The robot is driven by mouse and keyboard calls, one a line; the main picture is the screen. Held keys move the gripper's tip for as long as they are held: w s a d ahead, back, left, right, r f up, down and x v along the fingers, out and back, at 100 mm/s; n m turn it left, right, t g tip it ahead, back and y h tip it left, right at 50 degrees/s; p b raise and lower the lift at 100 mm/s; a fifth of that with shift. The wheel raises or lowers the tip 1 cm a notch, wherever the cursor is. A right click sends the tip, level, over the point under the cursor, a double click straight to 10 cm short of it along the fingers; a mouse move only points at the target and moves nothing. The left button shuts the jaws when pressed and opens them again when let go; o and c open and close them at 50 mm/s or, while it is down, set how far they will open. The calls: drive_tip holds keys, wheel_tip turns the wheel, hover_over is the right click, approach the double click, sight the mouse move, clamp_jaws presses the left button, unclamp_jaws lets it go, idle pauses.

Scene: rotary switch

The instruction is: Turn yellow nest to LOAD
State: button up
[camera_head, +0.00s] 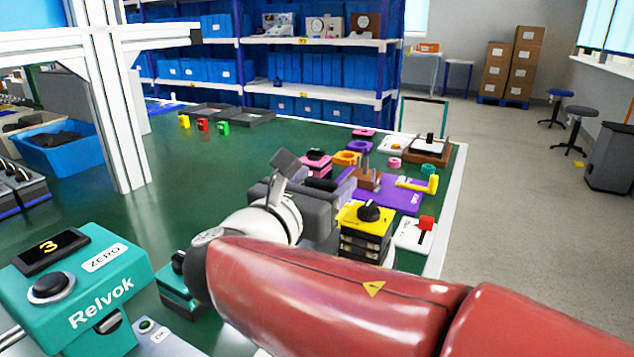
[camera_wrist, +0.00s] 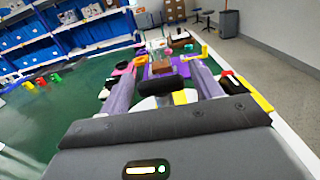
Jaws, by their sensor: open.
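The yellow nest (camera_head: 352,217) is a yellow-topped stack of dark blocks with a black rotary knob (camera_head: 369,210) on top, in the head view right of the middle. Its markings are too small to read, so I cannot tell the knob's setting. My gripper (camera_head: 308,182) is just left of it and apart from the knob in the picture. In the wrist view my gripper (camera_wrist: 165,70) is open, its two grey fingers spread with nothing held. Yellow patches show between and right of the fingers there; I cannot tell which belongs to the nest.
A white plate with a red lever (camera_head: 425,223) stands right of the nest. A purple mat (camera_head: 400,199) with a yellow L-shaped piece (camera_head: 418,184) lies behind. A teal Relvok box (camera_head: 90,290) stands at the front left.

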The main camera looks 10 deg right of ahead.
drive_tip(key=shift+o, duration=0.2)
drive_tip(key=shift+s, duration=0.1)
drive_tip(key=v, duration=0.7)
drive_tip(key=shift+s+a, duration=0.25)
